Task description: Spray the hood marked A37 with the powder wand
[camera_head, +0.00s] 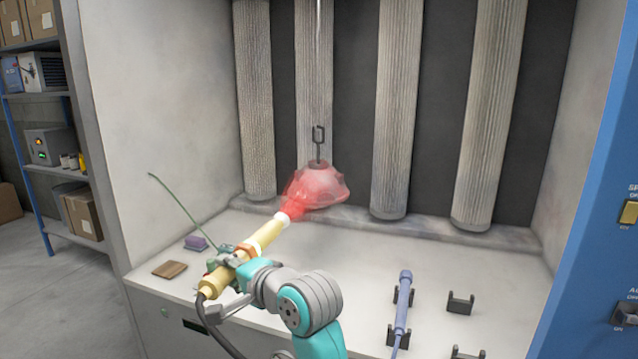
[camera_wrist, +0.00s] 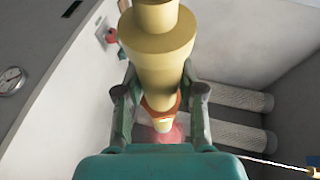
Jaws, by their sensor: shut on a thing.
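The hood (camera_head: 322,188) is a dome shape hanging from a hook (camera_head: 318,142) in the booth. It looks reddish, and no A37 mark can be read on it. The powder wand (camera_head: 262,238) is pale yellow with a white tip and an orange collar. A red cloud (camera_head: 294,206) spreads from its tip onto the hood's lower left side. My gripper (camera_head: 236,258) is shut on the wand and holds it above the bench, tip toward the hood. In the wrist view, the wand (camera_wrist: 155,60) lies between the fingers of my gripper (camera_wrist: 158,100), with the reddish hood partly hidden beyond it.
A blue-grey wand (camera_head: 402,303) rests in a dark holder on the right of the bench, near empty holders (camera_head: 461,303). Tall pleated filters (camera_head: 395,110) line the back wall.

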